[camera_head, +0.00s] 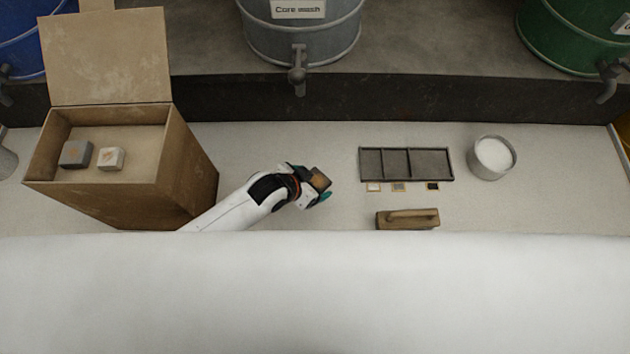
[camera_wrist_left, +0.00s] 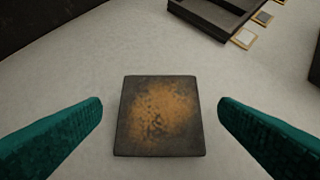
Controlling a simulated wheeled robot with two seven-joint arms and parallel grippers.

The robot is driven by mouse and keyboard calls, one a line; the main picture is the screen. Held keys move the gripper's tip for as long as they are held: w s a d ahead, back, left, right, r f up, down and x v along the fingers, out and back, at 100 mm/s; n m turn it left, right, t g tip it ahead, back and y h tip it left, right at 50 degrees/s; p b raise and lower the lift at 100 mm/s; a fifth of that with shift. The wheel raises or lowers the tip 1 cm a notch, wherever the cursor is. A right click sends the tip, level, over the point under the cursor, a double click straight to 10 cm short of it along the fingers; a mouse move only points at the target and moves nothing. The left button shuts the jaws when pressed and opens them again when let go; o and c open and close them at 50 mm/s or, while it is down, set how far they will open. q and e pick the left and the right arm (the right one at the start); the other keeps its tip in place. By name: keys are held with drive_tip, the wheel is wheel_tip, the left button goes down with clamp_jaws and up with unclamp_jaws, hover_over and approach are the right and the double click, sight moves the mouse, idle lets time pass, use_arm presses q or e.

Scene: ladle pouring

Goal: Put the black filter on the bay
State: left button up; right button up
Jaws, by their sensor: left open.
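The black filter (camera_head: 320,180) is a dark square block with an orange-brown stain on its top face. In the left wrist view, the filter (camera_wrist_left: 158,115) lies between my open fingers with a gap on each side. My left gripper (camera_head: 312,185) is over it in the head view and hides part of it. The bay (camera_head: 432,164) is a dark tray with three empty compartments, to the right of the gripper. Small swatches lie along its front edge: a pale one (camera_head: 373,187), a grey one (camera_head: 398,187) and a black one (camera_head: 433,186). My right gripper is not in view.
An open cardboard box (camera_head: 170,190) on the left holds a grey block (camera_head: 76,153) and a whitish block (camera_head: 110,158). A wooden handled block (camera_head: 407,218) lies in front of the bay. A round pot (camera_head: 491,157) of white material stands right of it. The counter between filter and bay is clear.

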use_arm(q)
drive_tip(key=shift+w+d+f, duration=0.2)
drive_tip(key=shift+f, duration=0.2)
drive_tip(key=shift+c, duration=0.2)
drive_tip(key=c, duration=1.1)
